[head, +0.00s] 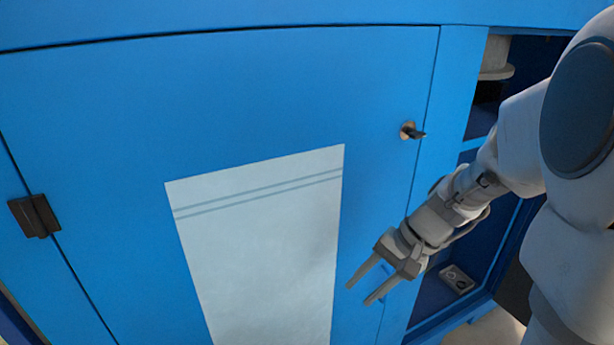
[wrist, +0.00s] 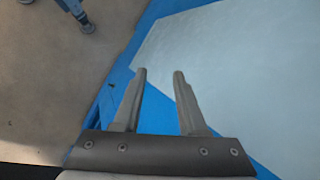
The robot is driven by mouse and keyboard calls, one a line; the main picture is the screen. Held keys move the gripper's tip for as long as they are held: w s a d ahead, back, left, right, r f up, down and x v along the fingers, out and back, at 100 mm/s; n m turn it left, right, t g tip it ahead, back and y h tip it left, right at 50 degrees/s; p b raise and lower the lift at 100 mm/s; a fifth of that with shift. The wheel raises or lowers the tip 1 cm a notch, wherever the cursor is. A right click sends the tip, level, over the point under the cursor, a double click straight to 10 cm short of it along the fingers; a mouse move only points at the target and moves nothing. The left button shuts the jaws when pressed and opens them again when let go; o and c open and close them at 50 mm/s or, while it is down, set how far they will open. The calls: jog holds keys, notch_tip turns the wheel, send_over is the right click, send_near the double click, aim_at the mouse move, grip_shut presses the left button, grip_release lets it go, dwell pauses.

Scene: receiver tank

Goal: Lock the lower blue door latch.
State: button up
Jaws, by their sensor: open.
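The blue door (head: 280,90) fills most of the head view and looks closed. A small dark latch (head: 411,131) with a copper-coloured base sits near its right edge, in the upper part of the door; its turned state I cannot tell. No lower latch shows clearly in the head view. My gripper (head: 359,286) is open and empty, below that latch and near the door's right edge, with its fingers pointing down and left. In the wrist view my gripper (wrist: 160,75) has its two fingers apart, with nothing between them but blue door and white panel behind.
A white panel (head: 260,250) with two grey stripes is on the door. A dark hinge (head: 34,215) is at the left edge. An open blue compartment (head: 440,293) lies to the right, behind my arm. Tan floor (wrist: 50,80) shows in the wrist view.

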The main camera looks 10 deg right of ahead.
jog(key=w+d+f+m+t+y+b, duration=0.1)
jog(key=w+d+f+m+t+b, duration=0.2)
jog(key=f, duration=0.7)
jog(key=w+d+f+m+t+y+b, duration=0.1)
jog(key=d+f+m+y+b, duration=0.15)
jog(key=d+f+m, duration=0.45)
jog(key=w+d+f+m+t+y+b, duration=0.1)
jog(key=w+d+f+m+b, duration=0.15)
jog(key=f, duration=0.95)
jog(key=s+d+f+m+t+h+b, duration=0.2)
jog(key=s+f+m, duration=0.15)
jog(key=f, duration=0.65)
jog(key=s+d+f+m+t+h+b, duration=0.2)
jog(key=f+m+b, duration=0.15)
jog(key=f, duration=0.55)
jog(key=s+d+f+m+t+h+b, duration=0.25)
jog(key=f+m, duration=0.25)
jog(key=f, duration=0.5)
jog(key=w+a+f+b, duration=0.2)
jog(key=w+a+f, duration=0.1)
jog(key=w, duration=0.4)
jog(key=w+a+f+y+b, duration=0.1)
jog(key=w+a+f+b, duration=0.1)
jog(key=w, duration=0.6)
jog(key=shift+w+a+f+b, duration=0.35)
jog(key=shift+a+f, duration=0.25)
jog(key=shift+f, duration=0.2)
jog(key=shift+s, duration=0.1)
jog(key=shift+c, duration=0.3)
grip_shut()
